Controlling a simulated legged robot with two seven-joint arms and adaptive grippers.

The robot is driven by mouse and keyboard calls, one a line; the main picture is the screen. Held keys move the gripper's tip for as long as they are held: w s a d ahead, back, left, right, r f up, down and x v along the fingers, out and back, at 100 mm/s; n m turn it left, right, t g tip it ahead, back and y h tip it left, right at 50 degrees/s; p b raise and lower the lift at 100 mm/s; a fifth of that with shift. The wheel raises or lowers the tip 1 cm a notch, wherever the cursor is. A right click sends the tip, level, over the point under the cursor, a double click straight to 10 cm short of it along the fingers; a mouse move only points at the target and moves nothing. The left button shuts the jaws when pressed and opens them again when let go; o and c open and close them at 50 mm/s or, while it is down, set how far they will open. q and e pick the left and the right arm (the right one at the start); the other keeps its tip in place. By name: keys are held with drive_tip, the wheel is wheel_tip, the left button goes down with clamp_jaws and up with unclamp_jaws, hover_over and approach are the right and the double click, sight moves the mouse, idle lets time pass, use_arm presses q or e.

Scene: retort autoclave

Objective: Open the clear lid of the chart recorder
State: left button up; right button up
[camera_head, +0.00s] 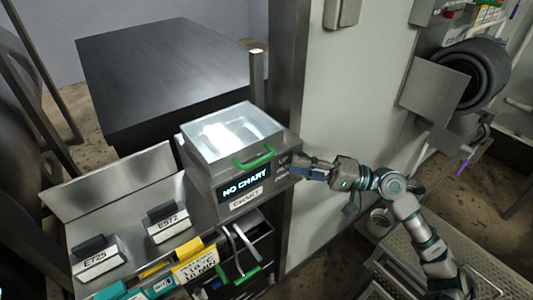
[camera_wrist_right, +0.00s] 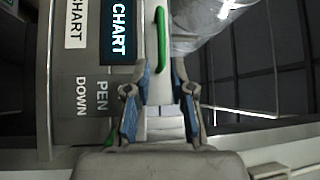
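The chart recorder (camera_head: 212,188) is a grey box with a "NO CHART" display on its front. Its clear lid (camera_head: 225,135) lies down over the top, with a green handle (camera_head: 254,160) along the front edge. My right gripper (camera_head: 302,166) is at the recorder's right side, to the right of the handle. In the right wrist view the right gripper (camera_wrist_right: 159,75) has its blue-padded fingers apart, with nothing clearly held between them. The green handle (camera_wrist_right: 161,40) shows just beyond the fingertips, between their lines. Whether the fingers touch the recorder is unclear. My left gripper is not in view.
A sloped metal desk with label blocks (camera_head: 98,262) stands at the left. Below the recorder is an open bin with a second green handle (camera_head: 238,279). A dark cabinet (camera_head: 170,70) is behind, and a pale panel (camera_head: 345,100) stands to the right.

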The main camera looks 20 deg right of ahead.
sight(262, 161)
drive_tip(key=x, duration=0.3)
drive_tip(key=p+x, duration=0.1)
drive_tip(key=shift+s+a+r, duration=0.1)
drive_tip(key=shift+a+r, duration=0.2)
drive_tip(key=shift+a, duration=0.15)
drive_tip(key=p+x, duration=0.1)
drive_tip(key=x, duration=0.3)
drive_tip(key=shift+a+f+p, duration=0.1)
drive_tip(key=shift+a+p, duration=0.1)
drive_tip(key=shift+p, duration=0.1)
drive_tip(key=shift+a, duration=0.15)
drive_tip(key=shift+w+d+f, duration=0.15)
drive_tip(key=shift+w+d, duration=0.15)
drive_tip(key=shift+d, duration=0.05)
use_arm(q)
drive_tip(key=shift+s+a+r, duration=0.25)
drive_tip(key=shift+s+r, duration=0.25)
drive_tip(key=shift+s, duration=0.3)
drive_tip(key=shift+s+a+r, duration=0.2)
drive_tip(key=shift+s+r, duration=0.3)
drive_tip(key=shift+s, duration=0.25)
use_arm(e)
drive_tip(key=shift+a, duration=0.3)
clamp_jaws()
